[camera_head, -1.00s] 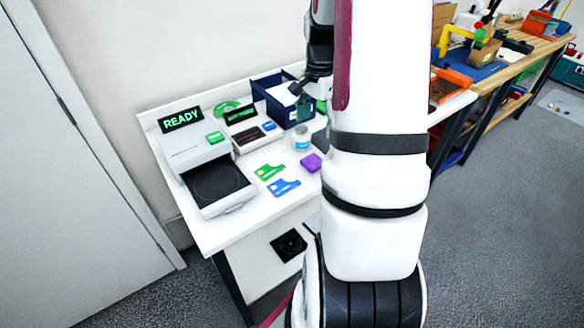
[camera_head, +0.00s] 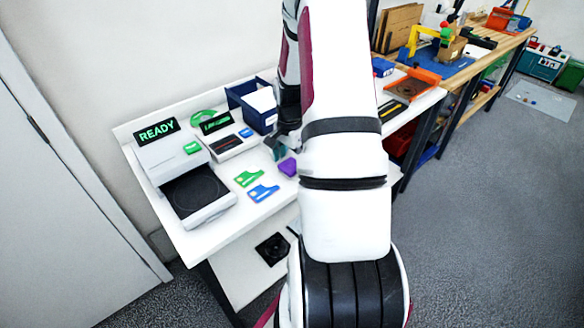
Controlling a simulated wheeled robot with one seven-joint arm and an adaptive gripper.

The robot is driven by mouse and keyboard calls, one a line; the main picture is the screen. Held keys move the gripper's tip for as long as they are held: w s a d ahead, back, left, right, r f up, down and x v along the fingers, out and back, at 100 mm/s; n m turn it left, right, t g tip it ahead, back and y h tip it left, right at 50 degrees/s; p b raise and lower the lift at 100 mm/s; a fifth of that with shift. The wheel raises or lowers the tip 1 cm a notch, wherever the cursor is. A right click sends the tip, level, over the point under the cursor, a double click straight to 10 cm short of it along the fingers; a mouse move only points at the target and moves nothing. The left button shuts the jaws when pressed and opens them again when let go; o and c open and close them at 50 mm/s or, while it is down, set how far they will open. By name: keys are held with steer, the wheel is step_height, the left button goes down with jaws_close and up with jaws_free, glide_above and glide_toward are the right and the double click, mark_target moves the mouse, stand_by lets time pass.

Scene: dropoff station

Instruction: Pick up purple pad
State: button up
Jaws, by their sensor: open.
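The purple pad (camera_head: 288,167) lies on the white table (camera_head: 222,236), right of the green and blue flat pieces. Its right side is hidden behind my arm. My gripper (camera_head: 276,148) is open, just above and behind the pad, partly hidden by my own arm. I cannot tell whether its fingers touch the pad.
A green flat piece (camera_head: 248,178) and a blue flat piece (camera_head: 263,192) lie left of the pad. A device with a READY sign (camera_head: 157,131) and a smaller device (camera_head: 231,143) stand further left. A dark blue bin (camera_head: 241,101) stands behind.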

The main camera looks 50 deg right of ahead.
mark_target(290, 167)
steer(key=shift+f, duration=0.35)
steer(key=shift+c, duration=0.3)
steer(key=c, duration=1.1)
steer(key=shift+r, duration=0.1)
steer(key=shift+w+r, duration=0.1)
steer(key=shift+r, duration=0.7)
steer(key=shift+s+a+r+b, duration=0.1)
steer(key=shift+r+b, duration=0.1)
steer(key=shift+r, duration=0.3)
steer(key=shift+s+r+b, duration=0.1)
steer(key=shift+r+b, duration=0.05)
steer(key=shift+r, duration=0.3)
steer(key=s+a, duration=0.2)
steer(key=s, duration=0.2)
steer(key=s+a+r, duration=0.1)
steer(key=s+a, duration=0.2)
steer(key=s, duration=0.2)
steer(key=s+a, duration=0.2)
steer(key=s, duration=0.3)
steer(key=shift+a+r, duration=0.15)
steer(key=shift+a, duration=0.05)
